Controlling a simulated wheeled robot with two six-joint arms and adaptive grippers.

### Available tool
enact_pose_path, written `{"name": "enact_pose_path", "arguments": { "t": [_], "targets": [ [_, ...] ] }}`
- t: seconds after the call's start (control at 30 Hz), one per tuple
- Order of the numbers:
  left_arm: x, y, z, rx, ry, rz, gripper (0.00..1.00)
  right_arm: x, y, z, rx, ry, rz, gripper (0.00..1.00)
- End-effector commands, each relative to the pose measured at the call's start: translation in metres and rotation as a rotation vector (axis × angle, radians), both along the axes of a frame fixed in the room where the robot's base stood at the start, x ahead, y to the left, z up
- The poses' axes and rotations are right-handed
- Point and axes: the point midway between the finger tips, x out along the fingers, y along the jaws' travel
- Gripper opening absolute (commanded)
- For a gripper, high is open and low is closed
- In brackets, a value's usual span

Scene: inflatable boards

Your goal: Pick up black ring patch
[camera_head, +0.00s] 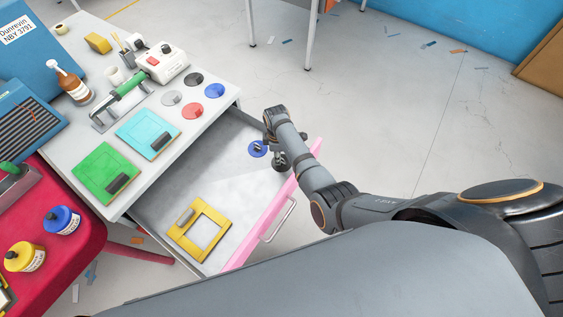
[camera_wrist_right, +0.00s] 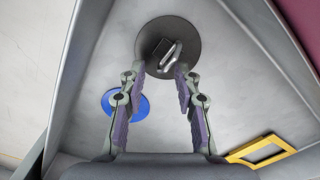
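A black round patch (camera_wrist_right: 190,30) with a dark block and a metal ring on top lies on the drawer floor in the right wrist view. In the head view the right gripper (camera_head: 279,158) points down into the drawer. My left gripper is not in view.
The open drawer (camera_head: 165,212) also holds a blue round patch (camera_head: 256,150) close to my right gripper and a yellow square frame (camera_head: 213,257). Its pink front (camera_head: 262,222) stands upright. Grey, black, blue and red discs lie on the tabletop (camera_head: 160,96).

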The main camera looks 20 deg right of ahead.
Motion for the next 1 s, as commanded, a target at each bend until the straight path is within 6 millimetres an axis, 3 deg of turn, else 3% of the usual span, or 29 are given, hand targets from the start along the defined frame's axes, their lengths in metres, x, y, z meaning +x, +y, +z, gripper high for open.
{"name": "enact_pose_path", "arguments": {
  "t": [0.1,0.3,0.57,1.0],
  "targets": [
    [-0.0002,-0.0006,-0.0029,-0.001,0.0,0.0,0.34,0.0001,-0.0004,-0.0111,0.0,-0.001,-0.001,0.32],
    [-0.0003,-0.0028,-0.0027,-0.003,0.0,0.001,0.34,0.0001,-0.0001,-0.0116,0.001,-0.001,-0.001,0.32],
    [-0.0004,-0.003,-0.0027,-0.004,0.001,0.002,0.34,0.0,0.0,-0.0114,0.001,-0.001,-0.001,0.0],
    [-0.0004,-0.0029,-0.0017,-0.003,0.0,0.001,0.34,0.0001,0.0001,-0.0103,0.001,-0.001,-0.001,0.0]
  ]
}}
